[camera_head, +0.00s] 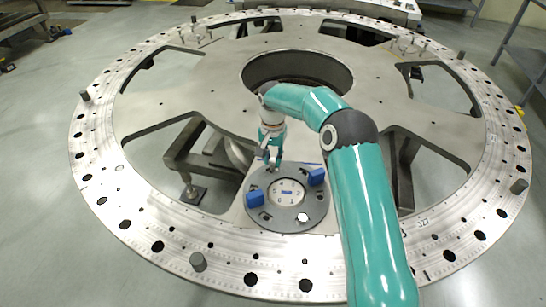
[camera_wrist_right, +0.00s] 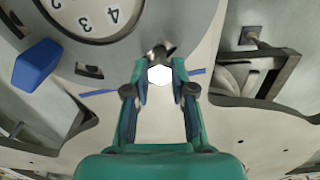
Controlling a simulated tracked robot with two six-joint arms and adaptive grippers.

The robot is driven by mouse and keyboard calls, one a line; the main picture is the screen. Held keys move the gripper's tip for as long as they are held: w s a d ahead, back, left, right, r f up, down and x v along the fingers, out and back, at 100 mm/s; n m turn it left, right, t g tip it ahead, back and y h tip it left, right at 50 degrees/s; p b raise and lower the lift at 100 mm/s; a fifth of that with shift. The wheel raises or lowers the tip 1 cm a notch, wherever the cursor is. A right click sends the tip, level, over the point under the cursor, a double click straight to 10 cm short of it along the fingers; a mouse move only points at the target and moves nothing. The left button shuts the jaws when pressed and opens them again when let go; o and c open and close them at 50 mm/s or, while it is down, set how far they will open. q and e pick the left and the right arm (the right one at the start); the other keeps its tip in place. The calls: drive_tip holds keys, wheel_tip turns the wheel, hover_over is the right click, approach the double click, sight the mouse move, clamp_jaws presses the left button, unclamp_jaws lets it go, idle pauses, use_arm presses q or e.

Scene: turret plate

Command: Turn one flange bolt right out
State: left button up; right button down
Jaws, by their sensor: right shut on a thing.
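The flange (camera_head: 268,214) is a dark grey ring on the big metal turret plate (camera_head: 205,85), around a pale numbered dial (camera_head: 287,191). It also shows in the wrist view (camera_wrist_right: 185,22). My right gripper (camera_head: 271,160) reaches down at the flange's far edge. In the wrist view its green fingers (camera_wrist_right: 160,72) are closed on the sides of a flange bolt, whose bright hexagonal head (camera_wrist_right: 160,74) shows between the tips. A dark piece lies just beyond the head at the ring's edge. I cannot tell how far the bolt is out. My left gripper is not in view.
Two blue blocks sit on the flange, one at left (camera_head: 255,198) and one at right (camera_head: 316,177). Dark upright pegs, such as the front one (camera_head: 198,262), stand around the plate's rim. Large cut-outs in the plate show a metal frame (camera_head: 190,160) below.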

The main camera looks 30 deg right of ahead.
drive_tip(key=shift+r, duration=0.2)
drive_tip(key=shift+r+p, duration=2.55)
drive_tip(key=shift+r, duration=0.8)
